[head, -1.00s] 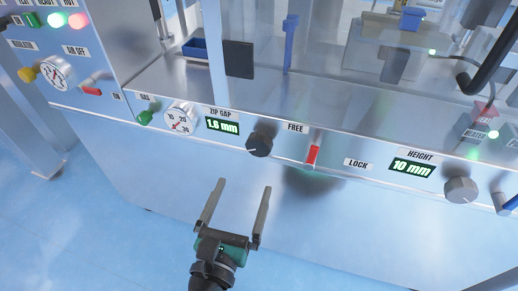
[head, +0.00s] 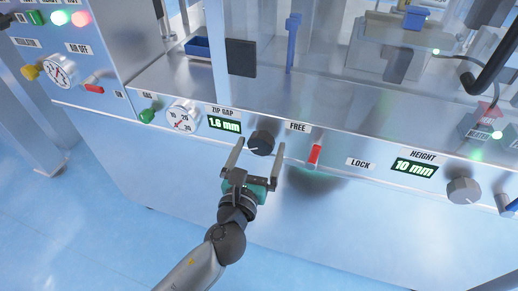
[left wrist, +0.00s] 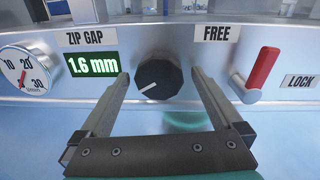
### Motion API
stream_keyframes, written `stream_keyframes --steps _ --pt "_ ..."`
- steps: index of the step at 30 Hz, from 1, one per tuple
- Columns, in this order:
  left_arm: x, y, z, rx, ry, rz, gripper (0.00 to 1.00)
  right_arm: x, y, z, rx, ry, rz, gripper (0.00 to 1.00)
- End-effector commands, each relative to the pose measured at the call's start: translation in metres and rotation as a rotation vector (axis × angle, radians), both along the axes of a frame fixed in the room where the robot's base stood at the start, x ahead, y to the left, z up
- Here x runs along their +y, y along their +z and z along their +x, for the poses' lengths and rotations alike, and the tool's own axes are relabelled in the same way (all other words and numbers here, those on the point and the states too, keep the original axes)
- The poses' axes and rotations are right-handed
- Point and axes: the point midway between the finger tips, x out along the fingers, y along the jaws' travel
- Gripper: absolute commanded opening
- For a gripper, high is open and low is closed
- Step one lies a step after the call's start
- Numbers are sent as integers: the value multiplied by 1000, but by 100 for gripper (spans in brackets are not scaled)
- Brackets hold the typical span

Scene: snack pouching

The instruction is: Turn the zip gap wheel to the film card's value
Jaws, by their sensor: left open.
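The zip gap wheel (head: 261,142) is a dark faceted knob on the machine's front panel, right of the green display (head: 224,124) reading 1.6 mm. In the left wrist view the wheel (left wrist: 158,81) has a white mark pointing to the lower left. My left gripper (head: 258,146) is open, its fingers reaching toward the panel. In the left wrist view the fingers (left wrist: 158,82) stand one on each side of the wheel; whether they touch it, I cannot tell. No film card is recognisable. My right gripper is not in view.
A red lever (head: 315,154) stands right of the wheel between the FREE and LOCK labels. A gauge (head: 182,117) lies left of the display. The height display (head: 414,169) reads 10 mm, with a grey knob (head: 463,191) beside it. The floor before the panel is clear.

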Motion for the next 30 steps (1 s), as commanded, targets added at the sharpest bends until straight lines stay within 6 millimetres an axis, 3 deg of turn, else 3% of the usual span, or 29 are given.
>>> stream_keyframes --steps 5,26,30 --pt "0 0 0 0 0 0 98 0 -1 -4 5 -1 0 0" --pt "0 0 0 0 0 1 19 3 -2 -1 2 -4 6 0" --pt "0 0 0 2 0 -3 18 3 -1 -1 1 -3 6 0"
